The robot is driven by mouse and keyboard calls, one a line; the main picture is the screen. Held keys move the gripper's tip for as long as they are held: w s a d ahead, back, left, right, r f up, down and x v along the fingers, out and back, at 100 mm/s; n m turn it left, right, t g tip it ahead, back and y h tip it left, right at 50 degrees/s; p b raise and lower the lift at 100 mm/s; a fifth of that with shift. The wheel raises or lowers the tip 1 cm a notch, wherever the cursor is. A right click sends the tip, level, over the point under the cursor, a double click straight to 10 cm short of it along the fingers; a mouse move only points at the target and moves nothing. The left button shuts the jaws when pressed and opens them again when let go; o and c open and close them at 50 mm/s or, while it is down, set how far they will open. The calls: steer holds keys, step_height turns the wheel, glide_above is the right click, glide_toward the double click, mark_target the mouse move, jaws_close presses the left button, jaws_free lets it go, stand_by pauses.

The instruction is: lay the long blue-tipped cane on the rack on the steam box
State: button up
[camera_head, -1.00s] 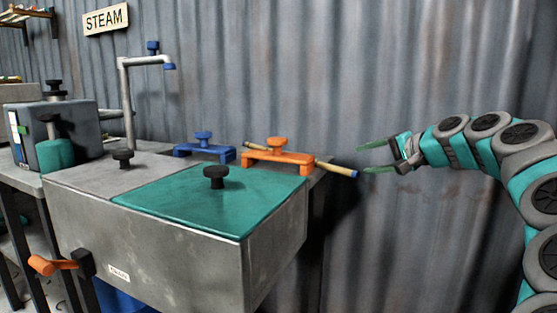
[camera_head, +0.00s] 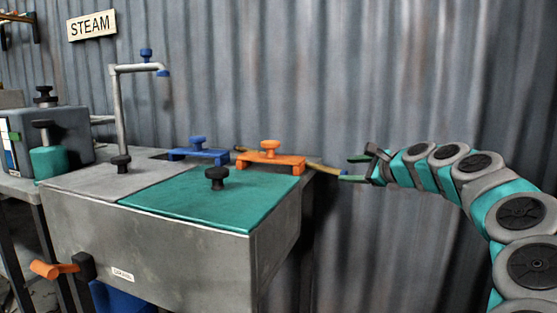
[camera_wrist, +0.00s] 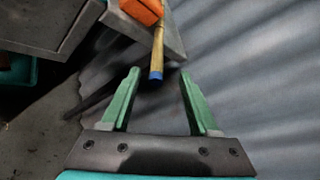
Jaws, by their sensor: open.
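The tan cane (camera_head: 320,166) runs past the orange bridge-shaped piece (camera_head: 270,160) at the back right of the steam box (camera_head: 150,245). Its blue-tipped end sticks out beyond the box edge. I cannot tell whether it passes under or behind the orange piece. My gripper (camera_head: 349,169) is open at that end. In the wrist view the blue tip (camera_wrist: 156,75) lies between the tips of my two green fingers (camera_wrist: 159,74), with gaps on both sides. No separate rack can be made out for certain.
A blue bridge-shaped piece (camera_head: 198,154) stands left of the orange one. The box has a teal lid (camera_head: 190,203) with a black knob. A bent pipe (camera_head: 118,110) rises behind it. A corrugated wall (camera_head: 420,70) closes the back.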

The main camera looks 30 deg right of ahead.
mark_target(340, 171)
steer(key=x, duration=0.5)
steer(key=shift+a+f+p, duration=0.2)
steer(key=shift+p, duration=0.1)
steer(key=shift+c, duration=0.3)
jaws_close()
